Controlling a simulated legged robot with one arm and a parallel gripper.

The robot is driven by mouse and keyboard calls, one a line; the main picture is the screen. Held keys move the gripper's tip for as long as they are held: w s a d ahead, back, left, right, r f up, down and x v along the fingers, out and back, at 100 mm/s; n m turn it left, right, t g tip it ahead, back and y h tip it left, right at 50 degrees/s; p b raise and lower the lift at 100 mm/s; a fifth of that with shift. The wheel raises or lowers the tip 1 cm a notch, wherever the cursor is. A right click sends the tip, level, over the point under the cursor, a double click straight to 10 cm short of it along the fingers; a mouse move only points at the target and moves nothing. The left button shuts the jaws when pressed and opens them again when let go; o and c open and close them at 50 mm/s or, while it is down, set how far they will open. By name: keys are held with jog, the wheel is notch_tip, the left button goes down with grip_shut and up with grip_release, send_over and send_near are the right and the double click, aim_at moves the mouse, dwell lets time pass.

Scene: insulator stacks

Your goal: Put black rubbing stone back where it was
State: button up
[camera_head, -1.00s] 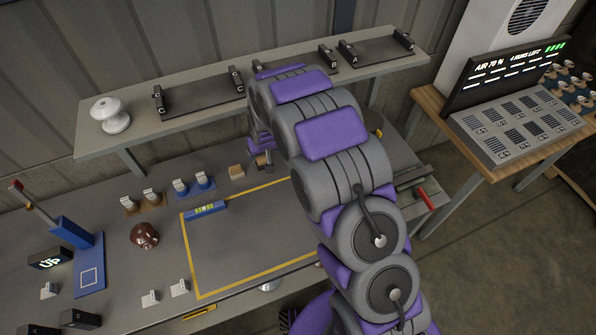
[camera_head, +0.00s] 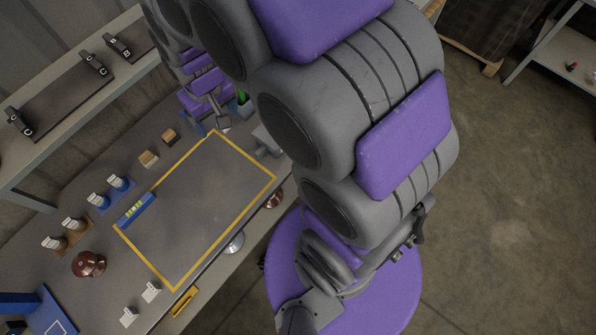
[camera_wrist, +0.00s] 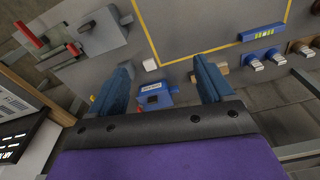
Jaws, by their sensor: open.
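In the head view a small dark-topped block with a tan side (camera_head: 169,136) sits on the grey bench, next to a tan block (camera_head: 149,158). The dark one looks like the black rubbing stone, but it is too small to be sure. My gripper (camera_head: 214,118) is over the far side of the bench, to the right of both blocks and apart from them. In the wrist view my gripper (camera_wrist: 160,80) is open with nothing held. A blue labelled holder (camera_wrist: 155,95) shows between the fingers, below them. A tan block (camera_wrist: 222,68) is partly hidden by the right finger.
A yellow-bordered work area (camera_head: 205,205) is clear, with a blue level (camera_head: 137,210) at its edge. A brown insulator (camera_head: 89,264) and blue clamps (camera_head: 107,193) stand left.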

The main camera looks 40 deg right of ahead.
jog(key=s+d+r+g, duration=0.1)
jog(key=s+d+r, duration=0.1)
jog(key=s, duration=1)
jog(key=s+d+r+m+g, duration=0.1)
jog(key=s+d+r, duration=0.2)
jog(key=s, duration=0.9)
jog(key=shift+s+r+g, duration=0.25)
jog(key=shift+r+g, duration=0.15)
jog(key=shift+r, duration=0.1)
jog(key=shift+f, duration=0.1)
jog(key=shift+d+f+m+b, duration=0.15)
jog(key=shift+f+m+b, duration=0.1)
jog(key=shift+m+b, duration=0.1)
